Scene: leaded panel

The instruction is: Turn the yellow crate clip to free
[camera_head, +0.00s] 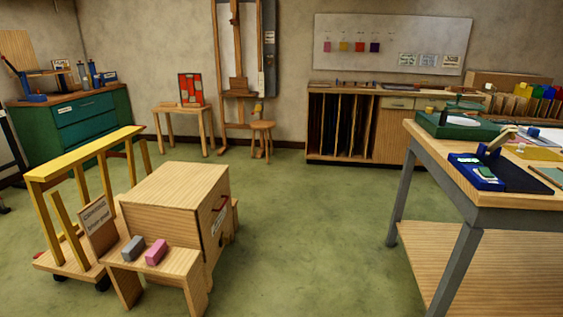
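A wooden crate (175,190) stands on the floor at lower left, closed on top. Its right side carries a label, a dark red handle-like part (219,216) and a small reddish detail below it, too small to make out. I cannot make out a yellow clip on the crate; it may be on a hidden side or too small to tell, so its position cannot be told. My gripper is not in view.
A low wooden bench (160,262) with a grey block (133,249) and a pink block (156,252) adjoins the crate's front. A yellow-railed cart (85,152) stands left. A workbench (480,205) stands right. Green floor (310,235) between is clear.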

